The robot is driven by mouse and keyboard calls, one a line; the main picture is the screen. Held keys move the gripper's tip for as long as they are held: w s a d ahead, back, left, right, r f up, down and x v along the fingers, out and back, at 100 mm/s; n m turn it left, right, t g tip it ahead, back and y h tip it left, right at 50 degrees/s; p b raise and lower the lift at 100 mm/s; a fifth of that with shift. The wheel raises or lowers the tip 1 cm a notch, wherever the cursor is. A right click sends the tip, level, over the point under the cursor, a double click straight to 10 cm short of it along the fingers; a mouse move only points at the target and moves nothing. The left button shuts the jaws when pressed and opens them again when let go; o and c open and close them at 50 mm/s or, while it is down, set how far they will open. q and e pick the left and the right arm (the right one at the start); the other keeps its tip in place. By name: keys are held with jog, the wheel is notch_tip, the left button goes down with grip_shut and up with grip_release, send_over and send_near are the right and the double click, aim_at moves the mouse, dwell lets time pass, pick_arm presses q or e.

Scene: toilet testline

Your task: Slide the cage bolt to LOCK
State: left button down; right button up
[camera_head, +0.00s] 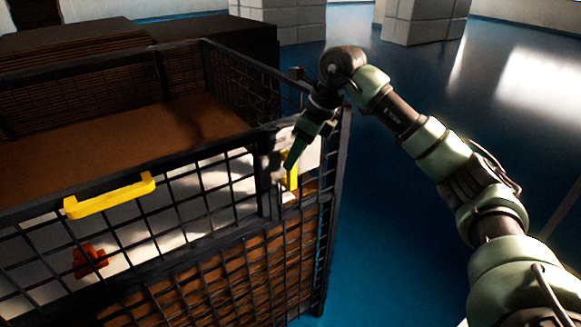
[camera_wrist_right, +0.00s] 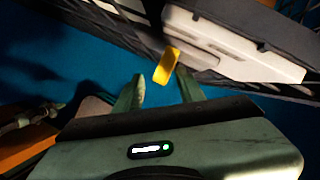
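The cage (camera_head: 200,62) is a dark wire-mesh box at the left of the head view. Its yellow bolt handle (camera_head: 292,173) stands upright by the front right corner, against a pale plate. In the right wrist view the yellow handle (camera_wrist_right: 166,66) lies just ahead of the fingertips, in line with the gap between them. My right gripper (camera_head: 290,164) reaches down to the handle, its fingers partly covering it in the head view. The right wrist view shows its two green fingers (camera_wrist_right: 160,80) apart with nothing clasped. Any LOCK marking is not readable. My left gripper is not in view.
A yellow grab handle (camera_head: 110,195) sits on the cage's front top rail. An orange-red part (camera_head: 90,261) shows behind the front mesh. Brown boards (camera_head: 120,130) lie inside the cage. Blue floor (camera_head: 400,240) is open to its right, with pale block pillars (camera_head: 425,20) behind.

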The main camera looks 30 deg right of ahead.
jog(key=shift+v, duration=1.9)
jog(key=shift+a, duration=0.15)
